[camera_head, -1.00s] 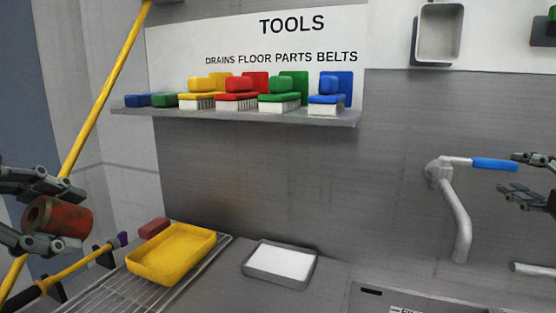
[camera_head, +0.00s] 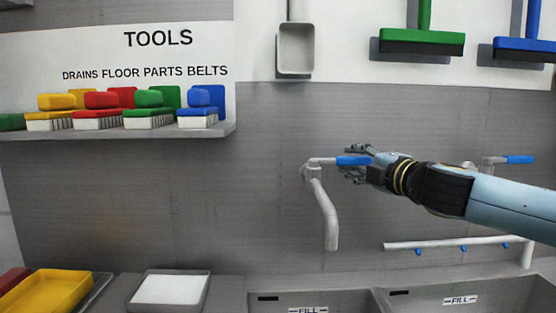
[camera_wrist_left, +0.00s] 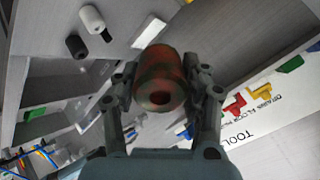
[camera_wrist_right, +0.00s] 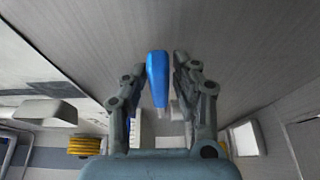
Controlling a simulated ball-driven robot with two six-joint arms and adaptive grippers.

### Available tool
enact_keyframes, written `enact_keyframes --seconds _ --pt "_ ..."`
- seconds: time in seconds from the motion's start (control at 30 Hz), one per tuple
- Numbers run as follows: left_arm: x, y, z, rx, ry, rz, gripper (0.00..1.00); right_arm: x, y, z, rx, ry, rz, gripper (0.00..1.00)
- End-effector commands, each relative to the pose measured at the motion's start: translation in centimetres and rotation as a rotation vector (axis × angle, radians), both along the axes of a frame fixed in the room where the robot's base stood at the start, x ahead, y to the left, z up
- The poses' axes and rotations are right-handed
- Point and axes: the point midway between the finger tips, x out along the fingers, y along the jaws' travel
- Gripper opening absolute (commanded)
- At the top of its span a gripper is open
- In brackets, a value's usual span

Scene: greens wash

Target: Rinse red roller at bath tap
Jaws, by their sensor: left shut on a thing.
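The red roller (camera_wrist_left: 160,62) is a short, hollow cylinder with dark, dull patches. My left gripper (camera_wrist_left: 160,80) is shut on it, one finger on each side, in the left wrist view; both are outside the head view. The bath tap (camera_head: 322,205) is a grey wall spout with a blue lever handle (camera_head: 352,160). My right gripper (camera_head: 358,164) is at the lever, fingers above and below it. In the right wrist view the blue lever (camera_wrist_right: 158,78) stands between the open fingers, with a gap on both sides. No water shows at the spout.
Two basins marked FILL (camera_head: 308,297) lie below the tap. A white tray (camera_head: 170,289) and a yellow tray (camera_head: 45,295) stand to the left. A shelf (camera_head: 180,132) holds coloured brushes. A second blue-handled tap (camera_head: 515,160) and a pipe (camera_head: 450,243) are at the right.

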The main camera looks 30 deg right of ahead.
Motion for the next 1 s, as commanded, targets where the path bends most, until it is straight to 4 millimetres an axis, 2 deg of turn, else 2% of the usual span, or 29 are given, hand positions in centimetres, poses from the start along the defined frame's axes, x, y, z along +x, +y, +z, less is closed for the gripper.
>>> enact_keyframes --seconds 0.03,0.2,0.63,0.8,1.0 --pt "0.0 0.0 0.0 0.0 0.0 0.0 0.11 0.0 0.0 0.0 0.0 0.0 0.0 0.19" --pt "0.0 0.0 0.0 0.0 0.0 0.0 0.11 0.0 0.0 0.0 0.0 0.0 0.0 0.0" --pt "0.0 0.0 0.3 0.0 0.0 0.0 0.11 -0.1 0.1 0.0 0.005 -0.003 -0.018 0.0" --pt "0.0 0.0 1.3 -0.001 -0.001 0.0 0.11 -1.0 0.7 0.2 0.012 -0.003 -0.129 0.0" --pt "0.0 0.0 1.7 -0.001 -0.001 0.0 0.11 -1.7 1.3 0.0 0.008 -0.003 -0.241 0.0"
